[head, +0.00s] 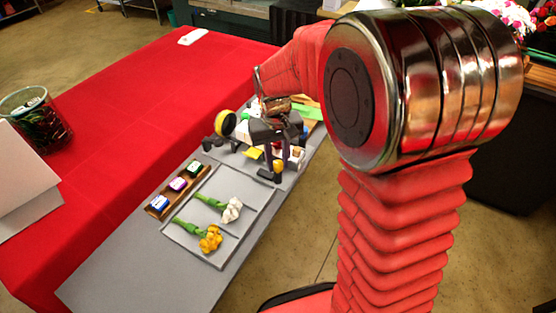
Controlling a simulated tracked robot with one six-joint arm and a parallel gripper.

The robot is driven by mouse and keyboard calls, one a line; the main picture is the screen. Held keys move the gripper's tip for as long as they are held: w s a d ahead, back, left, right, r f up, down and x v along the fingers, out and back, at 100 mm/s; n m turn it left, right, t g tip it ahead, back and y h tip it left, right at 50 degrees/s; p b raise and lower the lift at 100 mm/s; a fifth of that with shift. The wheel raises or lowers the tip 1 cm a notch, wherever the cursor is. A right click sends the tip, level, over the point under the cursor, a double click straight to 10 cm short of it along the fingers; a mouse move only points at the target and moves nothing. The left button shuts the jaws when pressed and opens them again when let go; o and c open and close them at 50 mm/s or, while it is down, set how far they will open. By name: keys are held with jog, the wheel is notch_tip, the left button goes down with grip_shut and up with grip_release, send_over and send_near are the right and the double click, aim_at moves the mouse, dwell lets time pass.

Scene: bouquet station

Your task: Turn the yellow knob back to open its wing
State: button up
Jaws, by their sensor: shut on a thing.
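My gripper (270,160) points down over the cluttered far end of the grey board. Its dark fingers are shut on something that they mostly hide. A small rounded yellow piece (278,166) shows right at the fingertips and looks like the yellow knob. A flat yellow patch (253,153) lies just left of it; I cannot tell whether it is the wing. How far the wing is open cannot be made out.
A grey tray (187,246) holds a white flower (232,209) and an orange flower (210,239). A wooden rack (152,211) with small coloured blocks sits beside it. A glass vase (38,122) stands on the red cloth (120,90), which is mostly clear.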

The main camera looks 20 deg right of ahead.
aim_at(276, 164)
jog(key=o, duration=1)
jog(key=shift+o, duration=0.2)
notch_tip(276, 164, up, 14)
jog(key=shift+a+f, duration=0.15)
jog(key=shift+a, duration=0.1)
